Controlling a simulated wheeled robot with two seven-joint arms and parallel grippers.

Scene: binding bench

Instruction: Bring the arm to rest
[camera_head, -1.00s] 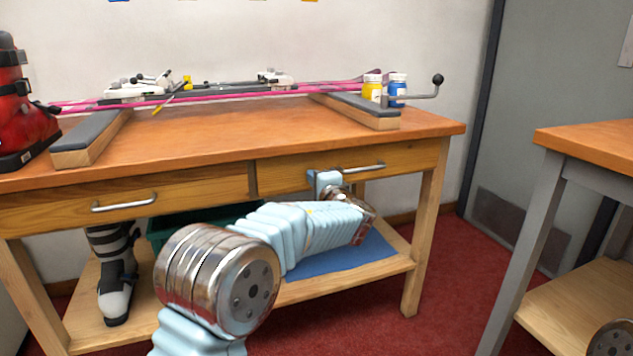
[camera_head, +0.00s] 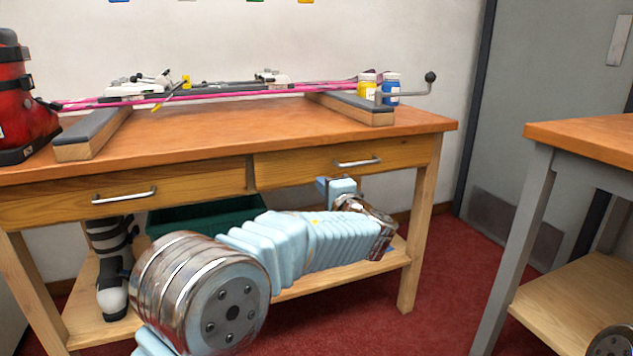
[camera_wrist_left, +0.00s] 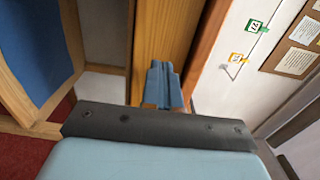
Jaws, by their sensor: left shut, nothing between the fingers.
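My left arm comes in at the bottom left of the head view, its forearm pointing right in front of the bench. My left gripper (camera_head: 326,186) is light blue, beyond the shiny wrist, in front of the bench and just below the right drawer's front. In the left wrist view its fingers (camera_wrist_left: 163,75) are together with nothing between them, and wood of the bench shows behind them. Whether they touch the wood I cannot tell. My right gripper is not in view.
The wooden bench (camera_head: 210,136) carries a pink-edged ski (camera_head: 225,96), a red boot (camera_head: 22,105), and yellow (camera_head: 367,87) and blue (camera_head: 391,88) bottles. Below are a green bin (camera_head: 190,216) and a grey-white boot (camera_head: 113,290). A second table (camera_head: 590,135) stands right; red floor lies between.

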